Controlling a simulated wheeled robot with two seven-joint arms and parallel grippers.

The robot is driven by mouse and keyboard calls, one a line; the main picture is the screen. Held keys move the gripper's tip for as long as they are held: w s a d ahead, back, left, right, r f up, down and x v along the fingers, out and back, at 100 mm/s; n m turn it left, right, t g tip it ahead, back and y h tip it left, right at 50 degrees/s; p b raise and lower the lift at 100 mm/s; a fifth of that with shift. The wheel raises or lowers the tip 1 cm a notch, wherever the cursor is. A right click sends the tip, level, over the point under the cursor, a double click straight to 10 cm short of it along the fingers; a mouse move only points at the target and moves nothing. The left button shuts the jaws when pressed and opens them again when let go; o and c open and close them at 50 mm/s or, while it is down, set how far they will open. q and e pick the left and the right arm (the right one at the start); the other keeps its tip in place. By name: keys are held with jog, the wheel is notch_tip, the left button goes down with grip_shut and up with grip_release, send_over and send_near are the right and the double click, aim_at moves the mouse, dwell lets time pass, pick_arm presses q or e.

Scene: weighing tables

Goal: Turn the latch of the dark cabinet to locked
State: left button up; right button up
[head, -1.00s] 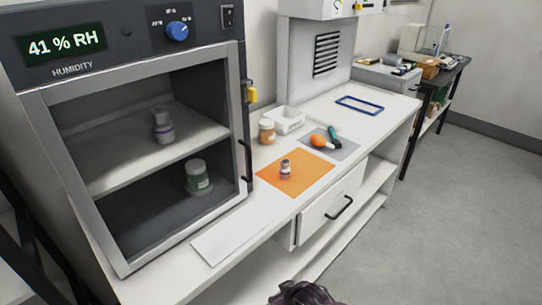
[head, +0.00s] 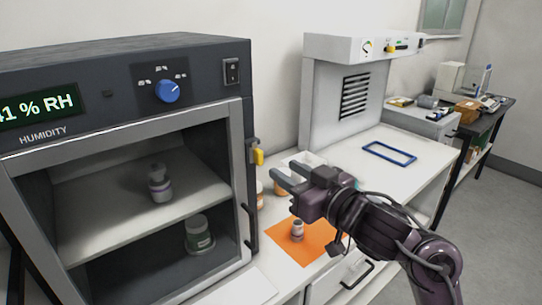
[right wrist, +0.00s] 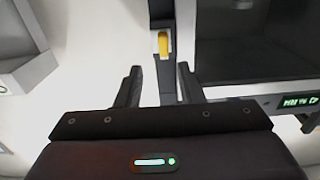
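The dark cabinet (head: 120,55) stands at the left of the head view, its grey-framed door (head: 238,130) appearing closed. The latch (head: 258,156) is a small yellow lever on the cabinet's right front edge, roughly upright in the head view. My right gripper (head: 276,178) is open and empty, just right of and a little below the latch in that view. In the right wrist view the latch (right wrist: 163,43) shows beyond the gap between the two fingertips (right wrist: 159,72), apparently not touched. My left gripper is not in view.
The black door handle (head: 249,228) is below the latch. A small vial (head: 297,230) stands on an orange mat (head: 290,249) under my right gripper. Inside the cabinet are two containers. A blue frame (head: 389,152) lies on the white bench, where the back right has free room.

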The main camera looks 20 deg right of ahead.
aim_at(261, 157)
jog(key=x, duration=0.7)
jog(key=shift+s+a, duration=0.1)
jog(key=shift+a, duration=0.2)
jog(key=shift+c, duration=0.4)
grip_shut()
